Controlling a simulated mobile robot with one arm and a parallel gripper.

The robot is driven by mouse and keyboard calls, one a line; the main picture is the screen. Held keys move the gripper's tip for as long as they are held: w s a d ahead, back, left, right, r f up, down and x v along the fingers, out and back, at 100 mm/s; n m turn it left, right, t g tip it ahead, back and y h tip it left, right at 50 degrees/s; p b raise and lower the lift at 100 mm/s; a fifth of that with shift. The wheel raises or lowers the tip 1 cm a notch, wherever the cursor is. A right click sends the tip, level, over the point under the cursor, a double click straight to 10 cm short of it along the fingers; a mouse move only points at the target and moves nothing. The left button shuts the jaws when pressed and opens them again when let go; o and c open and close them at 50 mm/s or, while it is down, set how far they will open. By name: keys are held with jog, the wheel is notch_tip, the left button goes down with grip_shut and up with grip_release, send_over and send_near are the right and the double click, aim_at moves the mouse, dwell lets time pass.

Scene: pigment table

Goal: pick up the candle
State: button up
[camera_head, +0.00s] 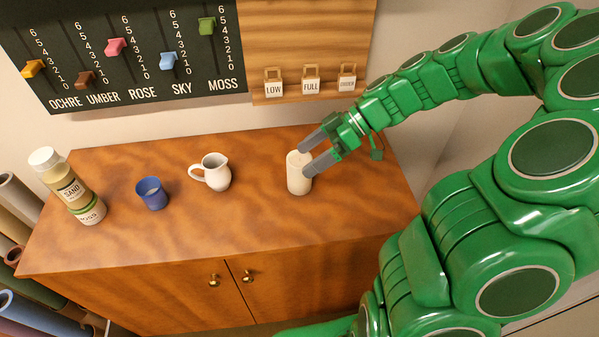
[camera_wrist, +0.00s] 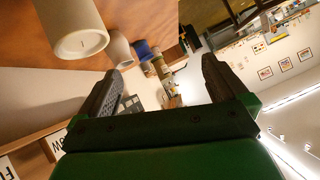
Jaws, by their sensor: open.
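The candle (camera_head: 299,178) is a cream cylinder standing upright on the right part of the wooden cabinet top. My gripper (camera_head: 304,158) is open, with its grey fingers reaching in from the right at the candle's upper part. In the head view the fingertips overlap the candle's top; I cannot tell whether they touch it. In the wrist view the candle (camera_wrist: 75,28) shows at the upper left, outside the space between the open fingers (camera_wrist: 165,75). Its round top with a small wick faces the camera.
On the wooden cabinet (camera_head: 250,229) stand a white jug (camera_head: 216,173), a blue cup (camera_head: 152,194) and a sand bottle (camera_head: 68,187), all left of the candle. The front of the top is clear.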

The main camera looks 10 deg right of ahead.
aim_at(301, 158)
jog(key=w+d+f+n+t+y, duration=0.2)
jog(key=w+d+f+t, duration=0.1)
jog(key=w+d+f, duration=0.25)
jog(key=shift+w+r+x, duration=0.1)
jog(key=shift+w+x, duration=0.05)
jog(key=shift+x, duration=1.15)
jog(key=shift+w+r+x, duration=0.1)
jog(key=shift+x, duration=1.2)
jog(key=shift+w+r+x, duration=0.1)
jog(key=shift+w+x, duration=0.05)
jog(key=shift+x, duration=1.2)
jog(key=shift+a, duration=0.1)
jog(key=shift+c, duration=0.3)
jog(key=c, duration=1.7)
